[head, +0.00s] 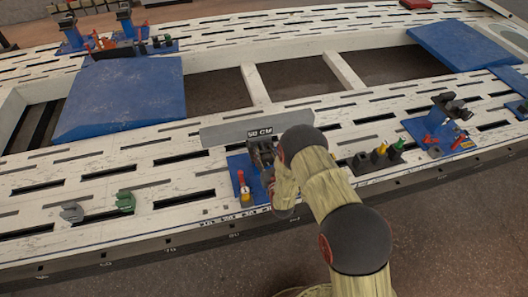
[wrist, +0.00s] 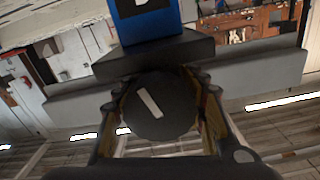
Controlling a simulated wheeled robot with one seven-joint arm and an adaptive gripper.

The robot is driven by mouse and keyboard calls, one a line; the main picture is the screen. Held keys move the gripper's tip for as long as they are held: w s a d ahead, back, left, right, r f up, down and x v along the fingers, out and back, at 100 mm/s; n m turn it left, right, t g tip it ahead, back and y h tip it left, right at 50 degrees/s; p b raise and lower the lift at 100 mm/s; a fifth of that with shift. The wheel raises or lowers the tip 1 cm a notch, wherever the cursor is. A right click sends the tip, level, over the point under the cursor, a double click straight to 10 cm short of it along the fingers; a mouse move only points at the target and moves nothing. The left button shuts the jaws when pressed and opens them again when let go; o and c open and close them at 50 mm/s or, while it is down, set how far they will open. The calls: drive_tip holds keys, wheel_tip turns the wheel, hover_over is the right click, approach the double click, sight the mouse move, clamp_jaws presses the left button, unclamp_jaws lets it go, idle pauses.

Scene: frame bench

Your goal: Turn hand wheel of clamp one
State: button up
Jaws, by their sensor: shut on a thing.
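The hand wheel (wrist: 157,106) is a dark round knob with a white stripe, seen face-on in the wrist view. My gripper (wrist: 160,98) has one finger on each side of it and is shut on it. The stripe leans, its upper end to the left. The clamp's blue part with a dark block below it (wrist: 150,52) stands just beyond the wheel. In the head view the clamp (head: 262,149) stands on a blue base plate (head: 243,166) at the bench's near side. My arm hides the wheel and most of my gripper there.
A long grey bar (head: 222,132) lies behind the clamp. Green and yellow pieces (head: 379,153) are to the right, before another clamp (head: 448,106). Grey and green pieces (head: 124,202) sit at the left. The slotted white bench (head: 170,218) is otherwise mostly clear nearby.

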drive_tip(key=shift+c, duration=1.2)
drive_tip(key=shift+n, duration=0.8)
drive_tip(key=shift+c, duration=0.3)
drive_tip(key=o, duration=1.2)
drive_tip(key=shift+o, duration=0.5)
drive_tip(key=v, duration=1.2)
